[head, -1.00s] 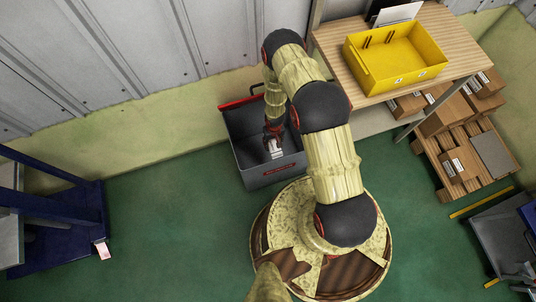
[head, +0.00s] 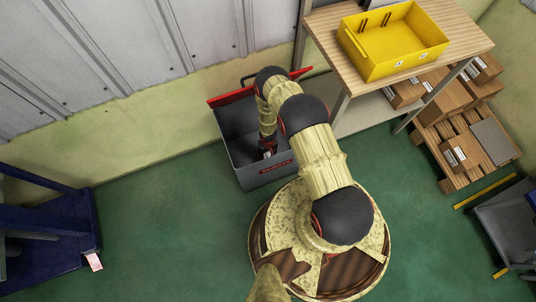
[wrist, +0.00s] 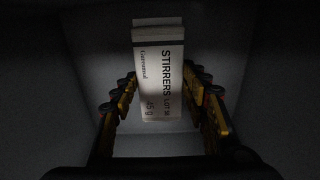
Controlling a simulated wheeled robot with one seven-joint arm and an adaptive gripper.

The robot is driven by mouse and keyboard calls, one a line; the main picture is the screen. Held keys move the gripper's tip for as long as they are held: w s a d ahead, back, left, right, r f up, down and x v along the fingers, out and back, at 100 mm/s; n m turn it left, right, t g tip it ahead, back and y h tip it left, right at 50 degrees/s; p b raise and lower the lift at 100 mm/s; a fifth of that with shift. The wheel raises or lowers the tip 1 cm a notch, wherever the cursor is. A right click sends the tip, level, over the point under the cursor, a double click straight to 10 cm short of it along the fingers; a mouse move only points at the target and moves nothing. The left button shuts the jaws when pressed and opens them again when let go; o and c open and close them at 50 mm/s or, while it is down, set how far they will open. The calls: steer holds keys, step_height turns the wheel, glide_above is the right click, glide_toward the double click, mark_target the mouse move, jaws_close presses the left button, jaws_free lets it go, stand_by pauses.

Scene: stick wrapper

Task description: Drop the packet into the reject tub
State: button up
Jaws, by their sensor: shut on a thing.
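The reject tub (head: 255,177) is a dark grey open box with red edging, on the green floor against the wall in the head view. My gripper (head: 268,150) reaches down inside it, near its front wall. In the wrist view the white packet (wrist: 158,70), printed "STIRRERS", sits between my gripper's yellow fingers (wrist: 162,88). The fingers are shut on it. Grey tub walls surround it in the dim wrist view.
A wooden bench (head: 335,62) with a yellow bin (head: 385,62) stands right of the tub. Cartons (head: 462,152) lie on a pallet at the right. A blue cart (head: 50,235) stands at the left.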

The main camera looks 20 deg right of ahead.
mark_target(268, 155)
step_height(268, 155, down, 9)
steer(key=b, duration=0.3)
steer(key=shift+r+b, duration=0.15)
steer(key=shift+b, duration=0.25)
steer(key=shift+f, duration=0.25)
steer(key=shift+f, duration=0.35)
steer(key=o, duration=1.1)
steer(key=shift+o, duration=0.2)
steer(key=shift+r, duration=0.1)
step_height(268, 155, up, 13)
steer(key=p, duration=0.5)
steer(key=shift+p, duration=0.4)
steer(key=shift+r, duration=0.1)
